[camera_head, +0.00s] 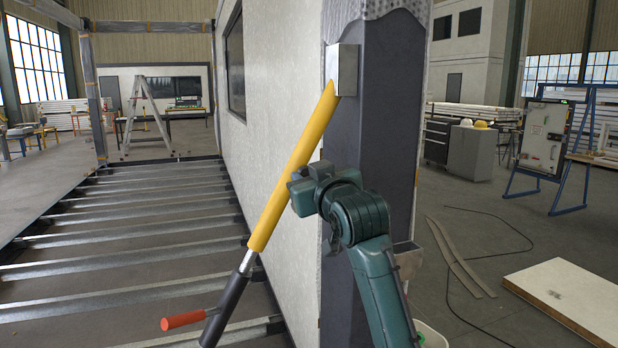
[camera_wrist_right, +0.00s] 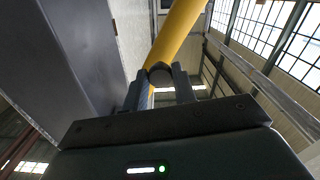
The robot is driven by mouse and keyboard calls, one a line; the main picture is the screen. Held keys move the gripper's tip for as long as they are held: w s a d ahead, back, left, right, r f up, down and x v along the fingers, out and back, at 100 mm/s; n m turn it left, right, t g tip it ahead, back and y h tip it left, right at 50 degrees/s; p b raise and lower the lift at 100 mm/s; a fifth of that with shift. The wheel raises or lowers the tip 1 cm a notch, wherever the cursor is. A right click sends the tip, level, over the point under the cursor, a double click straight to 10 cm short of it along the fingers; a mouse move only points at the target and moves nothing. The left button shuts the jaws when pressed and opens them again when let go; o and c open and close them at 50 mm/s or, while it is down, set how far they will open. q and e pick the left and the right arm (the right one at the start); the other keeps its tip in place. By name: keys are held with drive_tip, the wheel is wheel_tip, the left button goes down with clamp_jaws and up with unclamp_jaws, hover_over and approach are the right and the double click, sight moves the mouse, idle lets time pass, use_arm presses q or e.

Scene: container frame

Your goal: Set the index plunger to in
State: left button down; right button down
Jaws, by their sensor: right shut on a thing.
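The yellow tube (camera_head: 290,170) of a brace slants down and left from a metal bracket (camera_head: 347,70) on the dark post. My right gripper (camera_head: 299,186) is at the middle of the tube, on its right side. In the right wrist view, my right gripper (camera_wrist_right: 160,84) is shut on a dark round knob, the index plunger (camera_wrist_right: 160,73), against the yellow tube (camera_wrist_right: 178,35). The plunger is hidden in the head view, and I cannot tell how deep it sits. My left gripper is not in view.
The dark post (camera_head: 375,110) and white wall panel (camera_head: 280,110) stand close to my right arm. A silver rod, dark sleeve and red handle (camera_head: 183,319) continue the brace downward. Floor beams (camera_head: 130,237) lie left. A white panel (camera_head: 575,300) lies at right.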

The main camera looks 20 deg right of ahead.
drive_tip(key=shift+w+r, duration=0.1)
drive_tip(key=shift+w, duration=0.85)
drive_tip(key=c, duration=1.1)
unclamp_jaws()
drive_tip(key=shift+s, duration=0.15)
drive_tip(key=s+b, duration=0.2)
drive_tip(key=s, duration=1.1)
drive_tip(key=shift+d+b, duration=0.2)
drive_tip(key=shift+b, duration=0.15)
